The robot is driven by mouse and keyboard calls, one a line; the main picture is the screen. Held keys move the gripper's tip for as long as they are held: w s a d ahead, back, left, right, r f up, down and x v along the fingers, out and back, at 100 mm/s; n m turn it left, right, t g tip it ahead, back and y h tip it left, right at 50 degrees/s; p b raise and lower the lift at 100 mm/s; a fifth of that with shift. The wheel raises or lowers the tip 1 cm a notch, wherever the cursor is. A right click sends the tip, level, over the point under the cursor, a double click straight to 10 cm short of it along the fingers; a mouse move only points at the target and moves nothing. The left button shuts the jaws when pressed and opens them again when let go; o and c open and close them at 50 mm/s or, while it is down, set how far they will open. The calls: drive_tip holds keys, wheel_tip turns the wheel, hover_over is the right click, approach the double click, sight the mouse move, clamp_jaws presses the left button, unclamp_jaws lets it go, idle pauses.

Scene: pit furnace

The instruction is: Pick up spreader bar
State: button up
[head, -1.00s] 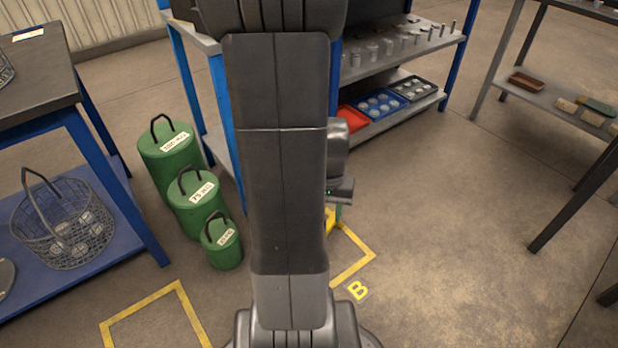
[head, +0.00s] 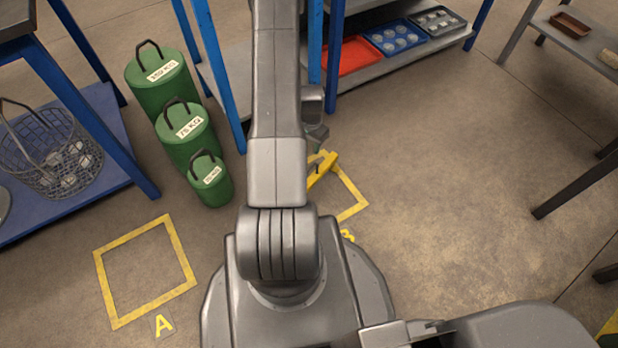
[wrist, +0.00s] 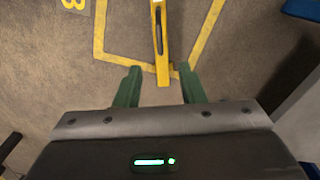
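The spreader bar (head: 320,170) is a yellow bar at floor square B, partly hidden behind my arm in the head view. In the wrist view the yellow bar (wrist: 160,45) runs from the top edge down to just ahead of the gripper, roughly in line with the gap between the fingers. My gripper (wrist: 160,75) has two green fingers spread apart with nothing between them but the near end of the bar close to their tips. I cannot tell how high the fingers are above the bar. In the head view the gripper is mostly hidden by my arm.
Yellow floor square B (head: 352,190) surrounds the bar's area; empty square A (head: 115,322) is at left. Green weights (head: 185,135) stand left of my arm. A blue-framed shelf (head: 350,85) stands behind. Open floor (head: 450,190) lies to the right.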

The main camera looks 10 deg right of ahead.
drive_tip(key=f, duration=0.3)
drive_tip(key=f+b, duration=0.1)
drive_tip(key=f, duration=0.3)
drive_tip(key=f+b, duration=0.1)
drive_tip(key=f, duration=0.2)
drive_tip(key=shift+w+d+f, duration=0.1)
drive_tip(key=shift+w+f, duration=0.25)
drive_tip(key=f+b, duration=0.1)
drive_tip(key=f, duration=0.2)
drive_tip(key=f+b, duration=0.1)
drive_tip(key=f, duration=0.1)
drive_tip(key=shift+s+f+b, duration=0.15)
drive_tip(key=shift+s+b, duration=0.15)
drive_tip(key=shift+s, duration=0.05)
clamp_jaws()
idle(0.5)
